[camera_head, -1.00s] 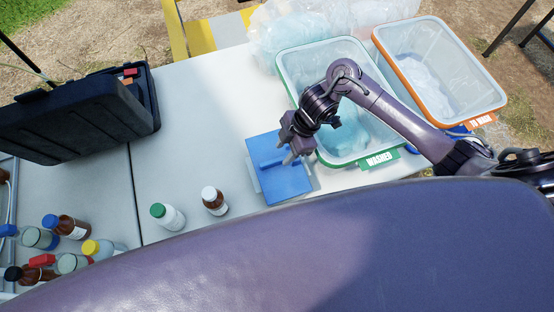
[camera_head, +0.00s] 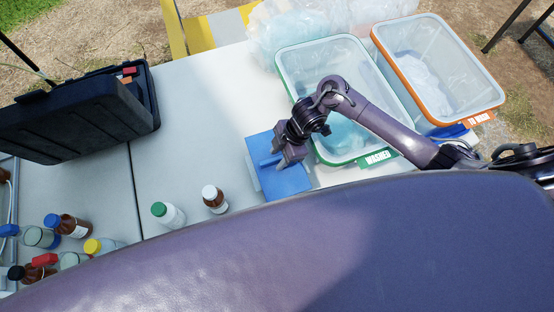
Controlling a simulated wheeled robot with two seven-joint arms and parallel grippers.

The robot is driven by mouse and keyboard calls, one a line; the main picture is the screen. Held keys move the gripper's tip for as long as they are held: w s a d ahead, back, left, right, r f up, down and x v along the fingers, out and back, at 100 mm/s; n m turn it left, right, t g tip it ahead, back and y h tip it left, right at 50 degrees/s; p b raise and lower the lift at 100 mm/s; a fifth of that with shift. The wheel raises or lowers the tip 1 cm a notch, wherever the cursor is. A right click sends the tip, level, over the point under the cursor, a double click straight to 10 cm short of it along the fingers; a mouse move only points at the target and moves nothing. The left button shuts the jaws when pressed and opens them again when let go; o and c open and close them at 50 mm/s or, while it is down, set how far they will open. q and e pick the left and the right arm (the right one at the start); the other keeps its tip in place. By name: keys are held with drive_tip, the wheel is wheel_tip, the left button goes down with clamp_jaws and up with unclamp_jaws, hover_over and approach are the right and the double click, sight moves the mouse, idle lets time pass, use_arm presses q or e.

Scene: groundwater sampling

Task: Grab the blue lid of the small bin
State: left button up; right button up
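The blue lid (camera_head: 285,183) tops the small bin, a pale box whose side (camera_head: 254,172) shows at the left. The lid has a raised ridge, a handle (camera_head: 268,160), across its middle. My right gripper (camera_head: 280,165) is over the lid, at the right part of the handle. Its fingers point down and left and hide that part of the handle. The fingertips are too small and covered to tell if they are open or shut, or touching the handle. My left gripper is not in view.
A green-rimmed bin (camera_head: 338,60) marked WASHED stands right behind the lid, under my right arm. An orange-rimmed bin (camera_head: 385,45) is farther right. A brown bottle (camera_head: 214,200) and a green-capped bottle (camera_head: 168,214) stand left of the small bin. A black case (camera_head: 75,120) is far left.

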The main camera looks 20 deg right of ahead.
idle(0.3)
clamp_jaws()
